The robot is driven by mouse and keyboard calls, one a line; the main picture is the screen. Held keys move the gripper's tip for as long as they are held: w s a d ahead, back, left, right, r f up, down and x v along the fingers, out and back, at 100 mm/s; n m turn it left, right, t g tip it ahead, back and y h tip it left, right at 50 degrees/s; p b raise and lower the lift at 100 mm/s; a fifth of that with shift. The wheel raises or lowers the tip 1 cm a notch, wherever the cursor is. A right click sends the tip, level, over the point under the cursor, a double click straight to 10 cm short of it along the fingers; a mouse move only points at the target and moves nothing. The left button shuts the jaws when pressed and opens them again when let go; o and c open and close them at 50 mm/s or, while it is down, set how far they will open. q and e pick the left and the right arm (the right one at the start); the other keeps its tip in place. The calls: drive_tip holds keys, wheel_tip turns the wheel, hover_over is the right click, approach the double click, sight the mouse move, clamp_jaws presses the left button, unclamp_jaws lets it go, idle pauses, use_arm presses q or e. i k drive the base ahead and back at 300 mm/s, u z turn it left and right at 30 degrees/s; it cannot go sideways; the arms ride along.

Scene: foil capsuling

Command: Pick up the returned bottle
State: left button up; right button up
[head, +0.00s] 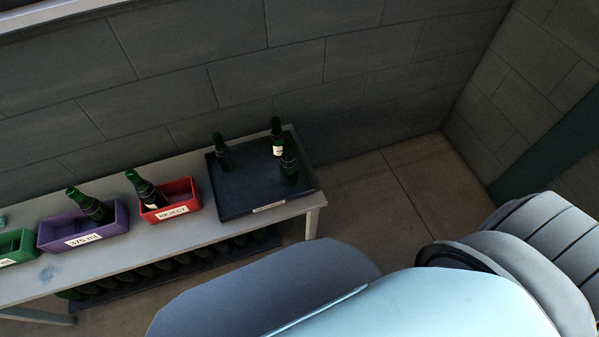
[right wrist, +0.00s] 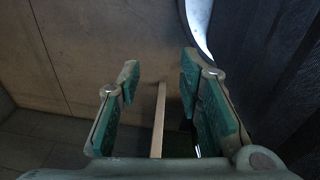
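Three dark green bottles stand on a black tray (head: 238,205) at the table's right end: one at the back left (head: 222,152), one with a pale label at the back (head: 277,138), and one in front of it (head: 289,163). Another bottle (head: 146,190) leans in the red REJECT bin (head: 180,203), and one (head: 90,206) leans in the purple 375 ml bin (head: 110,232). I cannot tell which is the returned bottle. My right gripper (right wrist: 160,78) is open, its green-padded fingers apart with nothing held between them. My left gripper is not in view.
The grey table (head: 150,254) runs along a block wall. A green bin (head: 16,248) stands at its left end. Several bottles lie on a low dark rack (head: 165,270) underneath. The floor (head: 385,195) right of the table is clear.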

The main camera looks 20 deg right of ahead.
sight(288, 166)
drive_tip(key=z, duration=0.8)
drive_tip(key=i, duration=0.45)
drive_tip(key=z, duration=2.65)
drive_tip(key=i, duration=1.8)
drive_tip(key=u, duration=3.25)
